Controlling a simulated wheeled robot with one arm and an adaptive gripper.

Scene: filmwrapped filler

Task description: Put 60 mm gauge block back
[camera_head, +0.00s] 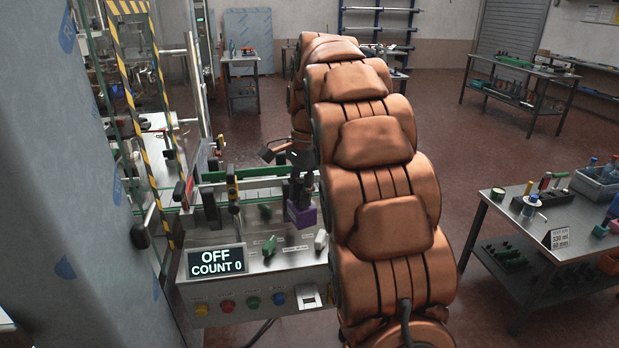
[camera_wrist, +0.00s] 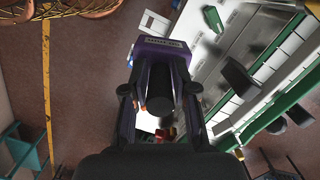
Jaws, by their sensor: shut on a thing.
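A purple block (camera_head: 301,214), which I take to be the gauge block, is held by my gripper (camera_head: 301,187) above the right part of the machine's steel top. In the wrist view the purple block (camera_wrist: 166,46) has a small printed label, too small to read with certainty, and a dark round grip. The fingers of my gripper (camera_wrist: 160,95) are shut on it from both sides. Beside it in the wrist view is the steel top (camera_wrist: 205,62) with a green piece (camera_wrist: 213,18) on it. I cannot tell whether the block touches the top.
The machine front has a display (camera_head: 216,262) reading OFF, COUNT 0, and several coloured buttons. Green rails (camera_head: 250,180) run behind the block. A striped post (camera_head: 160,110) stands left. A side table (camera_head: 520,225) with a sign stands right; floor lies between.

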